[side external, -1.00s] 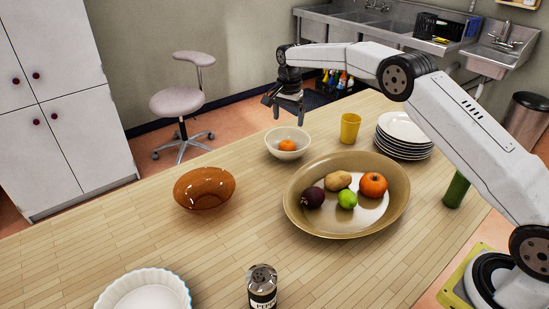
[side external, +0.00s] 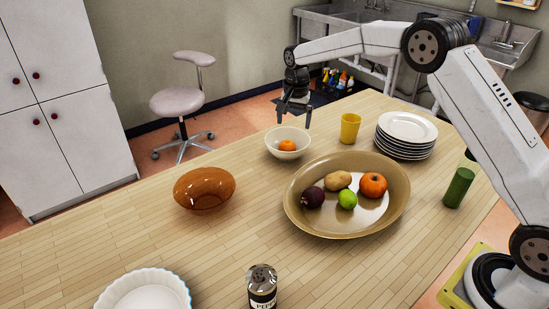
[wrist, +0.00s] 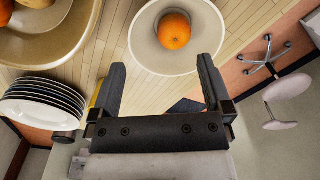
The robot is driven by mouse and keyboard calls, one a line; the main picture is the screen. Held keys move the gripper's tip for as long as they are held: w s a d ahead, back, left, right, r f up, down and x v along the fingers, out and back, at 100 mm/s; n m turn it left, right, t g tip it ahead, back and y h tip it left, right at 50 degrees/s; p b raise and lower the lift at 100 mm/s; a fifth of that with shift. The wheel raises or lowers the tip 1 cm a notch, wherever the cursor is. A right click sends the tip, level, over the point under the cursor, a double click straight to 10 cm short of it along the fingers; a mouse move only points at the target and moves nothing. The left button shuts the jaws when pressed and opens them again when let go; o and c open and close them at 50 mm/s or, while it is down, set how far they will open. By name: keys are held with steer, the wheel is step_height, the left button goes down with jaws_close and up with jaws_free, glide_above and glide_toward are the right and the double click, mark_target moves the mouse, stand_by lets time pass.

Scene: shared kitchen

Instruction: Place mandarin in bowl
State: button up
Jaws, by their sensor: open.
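The mandarin (side external: 287,146) is small and orange and lies inside the white bowl (side external: 274,151) on the wooden table. In the wrist view the mandarin (wrist: 174,30) rests in the white bowl (wrist: 146,48), beyond my fingertips. My gripper (side external: 294,121) is just above and behind the bowl, with its fingers pointing down. In the wrist view my gripper (wrist: 163,66) is open and empty, its two fingers wide apart. Nothing hides the mandarin.
A large tan platter (side external: 300,215) holds several fruits and vegetables. A yellow cup (side external: 350,128), a stack of plates (side external: 405,130), an amber bowl (side external: 204,190), a green cylinder (side external: 458,188), a pepper can (side external: 262,287) and a white fluted dish (side external: 145,292) stand around it.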

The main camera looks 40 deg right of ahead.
steer(key=s+a+f+n+t, duration=0.1)
steer(key=s+n, duration=0.4)
steer(key=s, duration=1)
steer(key=s+a+f+n+t, duration=0.1)
steer(key=s+a+n, duration=0.2)
steer(key=s, duration=1.3)
steer(key=n, duration=0.2)
steer(key=shift+f+n, duration=0.25)
steer(key=shift+n, duration=0.05)
